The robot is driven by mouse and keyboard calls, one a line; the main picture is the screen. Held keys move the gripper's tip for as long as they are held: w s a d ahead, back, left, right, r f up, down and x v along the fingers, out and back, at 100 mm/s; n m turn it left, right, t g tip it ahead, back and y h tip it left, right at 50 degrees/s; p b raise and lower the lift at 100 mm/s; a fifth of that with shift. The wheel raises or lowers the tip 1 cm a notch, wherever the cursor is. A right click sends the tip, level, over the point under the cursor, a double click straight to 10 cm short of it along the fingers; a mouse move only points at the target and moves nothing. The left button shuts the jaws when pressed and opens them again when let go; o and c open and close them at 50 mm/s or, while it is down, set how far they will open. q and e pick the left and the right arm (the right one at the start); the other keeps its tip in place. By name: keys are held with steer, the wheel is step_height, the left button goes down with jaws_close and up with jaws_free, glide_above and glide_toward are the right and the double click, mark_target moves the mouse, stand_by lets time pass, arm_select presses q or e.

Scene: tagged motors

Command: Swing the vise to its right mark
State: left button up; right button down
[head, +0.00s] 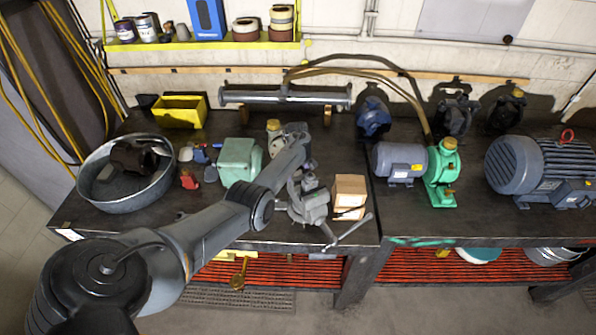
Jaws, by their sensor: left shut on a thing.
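The grey metal vise (312,208) is mounted near the front edge of the left workbench, with its handle bar slanting out over the edge to the lower right. My left arm comes in from the lower left and reaches over the bench. My left gripper (297,172) is at the rear part of the vise and is shut on it. The fingertips are small and partly hidden by my own wrist. The marks for the vise cannot be made out. My right gripper is not in view.
A cardboard box (349,196) stands close to the right of the vise. A green machine part (240,160) sits to the left. A round metal tub (125,190) is at the far left. Blue-grey motors (400,163) and a green pump (441,180) occupy the right bench.

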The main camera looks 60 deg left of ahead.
arm_select(q)
steer(key=shift+s, duration=0.1)
stand_by(0.4)
steer(key=o, duration=1.5)
steer(key=shift+r, duration=0.1)
steer(key=shift+r, duration=0.25)
step_height(320, 180, up, 10)
steer(key=shift+r+p, duration=0.1)
steer(key=shift+p, duration=0.45)
